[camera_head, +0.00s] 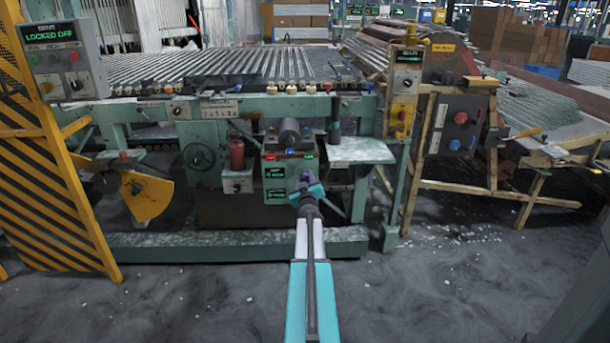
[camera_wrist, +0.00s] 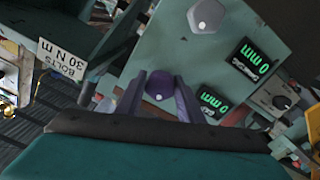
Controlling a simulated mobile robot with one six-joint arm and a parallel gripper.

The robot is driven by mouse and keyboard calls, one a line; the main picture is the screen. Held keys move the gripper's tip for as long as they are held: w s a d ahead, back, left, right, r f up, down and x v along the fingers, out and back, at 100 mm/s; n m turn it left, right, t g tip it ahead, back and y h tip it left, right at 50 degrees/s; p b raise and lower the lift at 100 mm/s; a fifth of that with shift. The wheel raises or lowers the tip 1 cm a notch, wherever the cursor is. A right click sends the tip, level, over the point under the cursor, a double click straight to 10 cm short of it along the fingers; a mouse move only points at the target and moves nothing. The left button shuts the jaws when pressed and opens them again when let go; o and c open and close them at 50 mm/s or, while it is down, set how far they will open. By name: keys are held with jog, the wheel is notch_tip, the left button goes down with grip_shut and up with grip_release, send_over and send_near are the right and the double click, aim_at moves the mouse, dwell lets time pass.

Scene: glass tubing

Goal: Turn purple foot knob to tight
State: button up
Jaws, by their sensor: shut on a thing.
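The purple foot knob (camera_wrist: 159,88) is a round knob with a pale dot on the green machine panel. It shows in the wrist view between the two fingers of my gripper (camera_wrist: 160,98). My gripper is shut on the knob, with a finger on either side. In the head view my gripper (camera_head: 308,188) is at the front of the green panel, and a bit of purple (camera_head: 304,177) shows just above it. The gripper and wrist hide most of the knob there.
A pale grey knob (camera_wrist: 205,16) and two green-lit mm displays (camera_wrist: 250,60) sit near the purple knob. A black dial (camera_wrist: 277,95) is at the right. A shelf (camera_head: 360,151) juts out right of the panel. The floor in front is open.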

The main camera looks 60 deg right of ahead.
aim_at(305, 179)
jog(key=m+p, duration=0.2)
jog(key=m, duration=0.2)
jog(key=shift+s+f+m, duration=0.1)
jog(key=shift+s+m, duration=0.05)
jog(key=shift+m, duration=0.25)
jog(key=o, duration=1)
jog(key=shift+o, duration=0.2)
jog(key=shift+a, duration=0.1)
jog(key=shift+p+v, duration=0.35)
jog(key=shift+v, duration=2.25)
jog(key=v, duration=0.8)
jog(key=shift+a, duration=0.2)
